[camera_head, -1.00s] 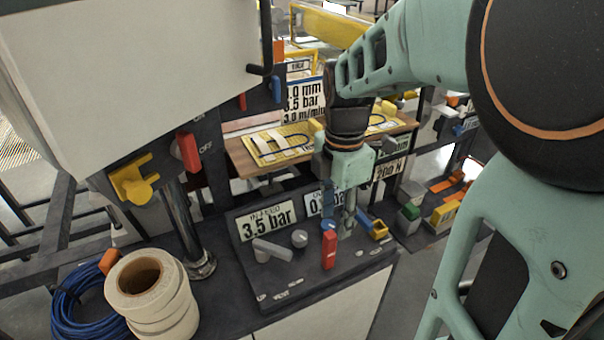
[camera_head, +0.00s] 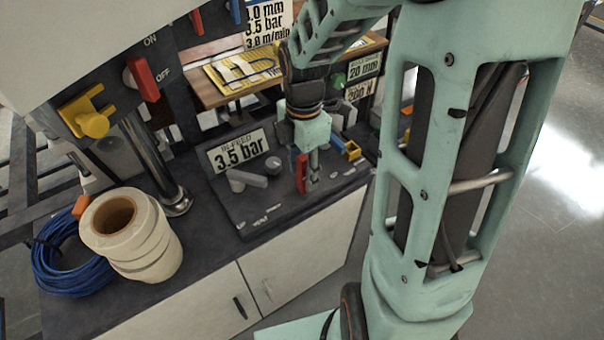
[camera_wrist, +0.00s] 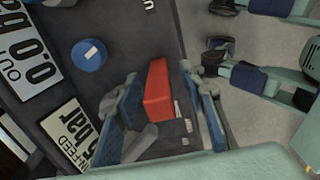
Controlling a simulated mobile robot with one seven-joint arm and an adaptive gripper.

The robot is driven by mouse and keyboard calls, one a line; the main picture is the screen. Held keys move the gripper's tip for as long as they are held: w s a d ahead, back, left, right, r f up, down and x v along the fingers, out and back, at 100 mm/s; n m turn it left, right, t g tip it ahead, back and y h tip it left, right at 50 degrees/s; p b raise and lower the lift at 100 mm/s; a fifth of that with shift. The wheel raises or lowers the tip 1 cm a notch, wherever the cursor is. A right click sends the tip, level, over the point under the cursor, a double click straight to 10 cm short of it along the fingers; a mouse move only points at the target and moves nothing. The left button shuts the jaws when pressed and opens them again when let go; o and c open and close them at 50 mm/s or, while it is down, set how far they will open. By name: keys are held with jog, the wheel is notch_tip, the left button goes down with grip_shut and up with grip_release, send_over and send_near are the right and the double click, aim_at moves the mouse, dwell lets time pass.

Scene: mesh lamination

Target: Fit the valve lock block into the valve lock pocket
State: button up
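A red block (camera_head: 301,172) stands on the dark sloped control panel (camera_head: 245,213); I take it to be the valve lock block. In the wrist view the red block (camera_wrist: 158,92) lies between the two blue-padded fingers of my gripper (camera_wrist: 167,84), with a gap on each side. My gripper (camera_head: 311,178) is open and points down over the panel, beside the block in the head view. A yellow open-topped holder (camera_head: 352,150) sits at the panel's right end. I cannot tell which feature is the valve lock pocket.
A grey lever (camera_head: 247,179) is near the 3.5 bar label (camera_head: 240,151); in the wrist view the lever (camera_wrist: 138,143) is close to one finger. A blue knob (camera_wrist: 88,55) is nearby. Tape rolls (camera_head: 140,245) and blue cable (camera_head: 60,262) lie left. A metal post (camera_head: 150,160) stands between.

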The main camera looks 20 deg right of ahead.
grip_shut()
jog(key=shift+r, duration=0.15)
